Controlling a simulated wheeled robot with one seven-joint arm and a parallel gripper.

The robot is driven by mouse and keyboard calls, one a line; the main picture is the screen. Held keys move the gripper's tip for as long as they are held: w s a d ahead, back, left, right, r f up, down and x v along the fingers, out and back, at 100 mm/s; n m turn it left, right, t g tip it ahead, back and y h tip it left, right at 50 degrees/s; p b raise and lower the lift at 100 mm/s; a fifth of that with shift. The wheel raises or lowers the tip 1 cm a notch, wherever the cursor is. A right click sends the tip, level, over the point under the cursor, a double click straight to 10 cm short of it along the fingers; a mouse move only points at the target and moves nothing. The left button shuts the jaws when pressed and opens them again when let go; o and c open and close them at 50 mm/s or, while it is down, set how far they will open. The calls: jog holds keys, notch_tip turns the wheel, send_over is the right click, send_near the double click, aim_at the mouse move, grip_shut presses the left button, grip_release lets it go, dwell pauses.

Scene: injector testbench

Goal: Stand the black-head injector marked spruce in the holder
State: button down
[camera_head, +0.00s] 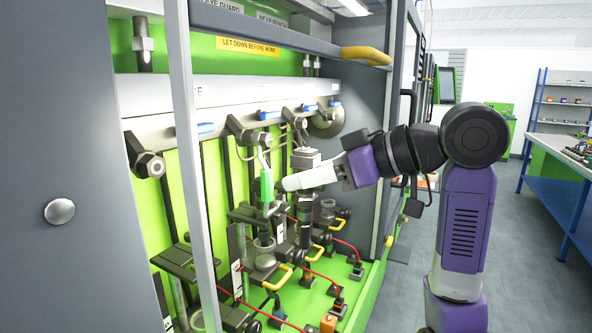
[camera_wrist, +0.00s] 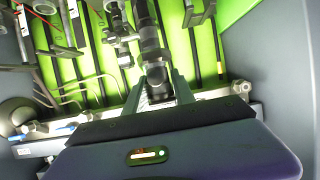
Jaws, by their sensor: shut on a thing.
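My gripper (camera_wrist: 164,88) points into the green-backed bench. In the wrist view its two pale fingers are shut on a dark cylindrical thing with a black end, the black-head injector (camera_wrist: 152,50). No mark can be read on it. In the head view, my gripper (camera_head: 284,185) is beside an upright bright green cylinder (camera_head: 266,186); I cannot tell whether they touch. Dark clamp fittings with round sockets (camera_head: 264,246) stand below it on the bench. I cannot tell which of them is the holder.
A grey post (camera_head: 187,150) and a raised guard with a yellow handle (camera_head: 366,55) frame the opening. A rail (camera_head: 230,105) carries several dark fittings. Red cables (camera_head: 318,276) and yellow handles lie low in front. A blue bench (camera_head: 560,185) stands far right, with clear floor before it.

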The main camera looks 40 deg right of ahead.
jog(key=a+f+p, duration=0.2)
jog(key=a+f, duration=0.7)
jog(key=a, duration=0.4)
jog(key=w+a+b, duration=0.3)
jog(key=w, duration=0.7)
jog(key=shift+w+f, duration=0.25)
jog(key=shift+f, duration=0.2)
dwell(0.8)
jog(key=c, duration=1)
grip_release()
jog(key=shift+o, duration=0.2)
jog(key=shift+f, duration=0.1)
